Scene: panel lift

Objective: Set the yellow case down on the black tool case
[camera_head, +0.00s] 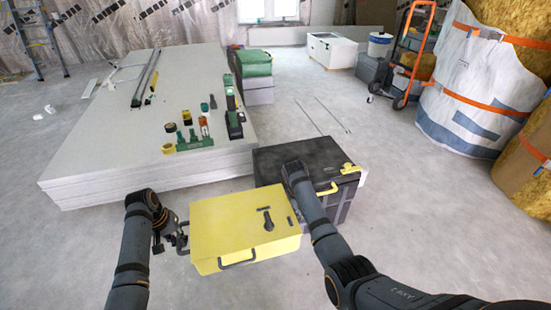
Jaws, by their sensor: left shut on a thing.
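The yellow case (232,225) is at the lower middle of the head view, with dark handles and a dark mark on its yellow top. My left gripper (182,243) is shut on the handle at its left end. My right arm crosses in front of the case's right end, and its gripper is hidden. The black tool case (268,162) stands on the floor behind and to the right, with yellow latches on its right side. The yellow case covers part of its near side in the picture. I cannot tell whether they touch.
A stack of grey panels (95,150) fills the left, with tools and small containers on top. Green and grey cases (256,66) stand behind it. A hand truck (412,50) and large wrapped rolls (468,80) are at the right. Floor between is mostly clear.

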